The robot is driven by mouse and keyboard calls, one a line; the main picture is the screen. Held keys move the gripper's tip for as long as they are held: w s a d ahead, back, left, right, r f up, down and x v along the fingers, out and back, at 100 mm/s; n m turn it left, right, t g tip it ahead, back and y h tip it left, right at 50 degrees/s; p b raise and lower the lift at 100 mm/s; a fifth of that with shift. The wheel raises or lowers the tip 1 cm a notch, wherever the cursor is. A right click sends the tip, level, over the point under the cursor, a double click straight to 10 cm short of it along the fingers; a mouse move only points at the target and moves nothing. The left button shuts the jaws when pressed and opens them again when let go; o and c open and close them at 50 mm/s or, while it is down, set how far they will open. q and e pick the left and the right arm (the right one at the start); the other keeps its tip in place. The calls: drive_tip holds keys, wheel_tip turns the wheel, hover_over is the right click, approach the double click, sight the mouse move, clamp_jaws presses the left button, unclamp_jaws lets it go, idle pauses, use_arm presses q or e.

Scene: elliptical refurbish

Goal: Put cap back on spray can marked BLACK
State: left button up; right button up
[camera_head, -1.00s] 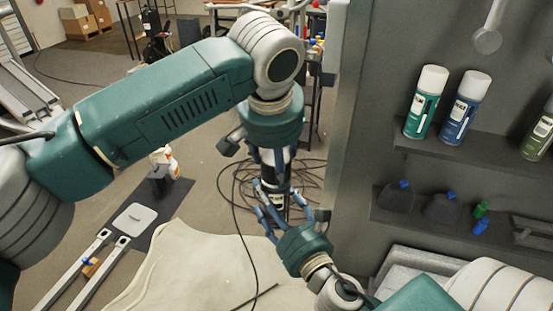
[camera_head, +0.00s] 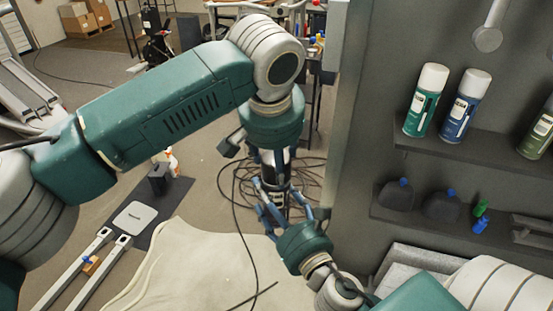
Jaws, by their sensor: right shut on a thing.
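A dark spray can with a pale label (camera_head: 277,197) stands about upright in the middle of the head view. Its lettering is too small to read. My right gripper (camera_head: 270,205) comes up from below right and is shut on the can's lower part. My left gripper (camera_head: 268,157) points down from above, at the can's upper end. Its fingers are partly hidden by its own wrist, and I cannot tell whether they hold anything. I cannot make out the cap or whether it touches the can.
A shelf (camera_head: 470,148) at the right carries green and blue spray cans with white caps (camera_head: 427,100). A pale draped surface (camera_head: 210,270) lies below my grippers. Cables (camera_head: 235,185) lie on the floor behind.

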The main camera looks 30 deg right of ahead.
use_arm(q)
drive_tip(key=shift+f, duration=0.35)
drive_tip(key=o, duration=1.4)
